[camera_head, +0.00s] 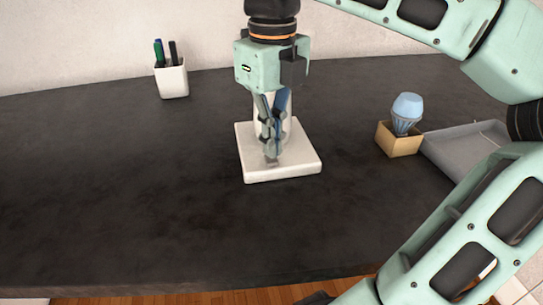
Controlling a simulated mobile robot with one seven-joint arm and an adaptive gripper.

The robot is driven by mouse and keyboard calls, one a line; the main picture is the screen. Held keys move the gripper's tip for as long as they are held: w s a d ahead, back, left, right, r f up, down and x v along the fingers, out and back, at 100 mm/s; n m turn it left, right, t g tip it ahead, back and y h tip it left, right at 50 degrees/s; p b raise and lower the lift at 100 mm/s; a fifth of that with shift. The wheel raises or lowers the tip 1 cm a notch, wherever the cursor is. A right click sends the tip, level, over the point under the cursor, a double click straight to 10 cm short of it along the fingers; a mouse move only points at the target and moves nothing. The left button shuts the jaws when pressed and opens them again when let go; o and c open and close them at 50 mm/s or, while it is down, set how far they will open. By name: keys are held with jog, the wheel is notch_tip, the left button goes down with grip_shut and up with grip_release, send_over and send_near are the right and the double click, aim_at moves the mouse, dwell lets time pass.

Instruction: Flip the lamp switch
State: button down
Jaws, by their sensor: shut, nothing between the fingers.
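A white square base (284,172) with a white upright part behind my gripper stands on the dark table; it looks like the lamp's base. My gripper (271,158) points straight down over the middle of this base, with its fingers shut and empty. The fingertips are at or just above the base's top; I cannot tell whether they touch it. The switch is not visible and may be hidden behind the fingers. A light blue bulb (407,112) sits upright in a small tan box (399,142) to the right.
A white cup (172,80) with several pens stands at the back left. A grey tray (465,150) lies at the right, partly behind my arm. The dark table (120,190) is clear at the left and front. A pale wall (90,40) rises behind it.

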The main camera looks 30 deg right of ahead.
aim_at(272, 161)
jog(key=shift+f, duration=1)
dwell(0.3)
jog(key=shift+r, duration=0.15)
notch_tip(272, 161, up, 7)
jog(key=p, duration=0.8)
dwell(0.5)
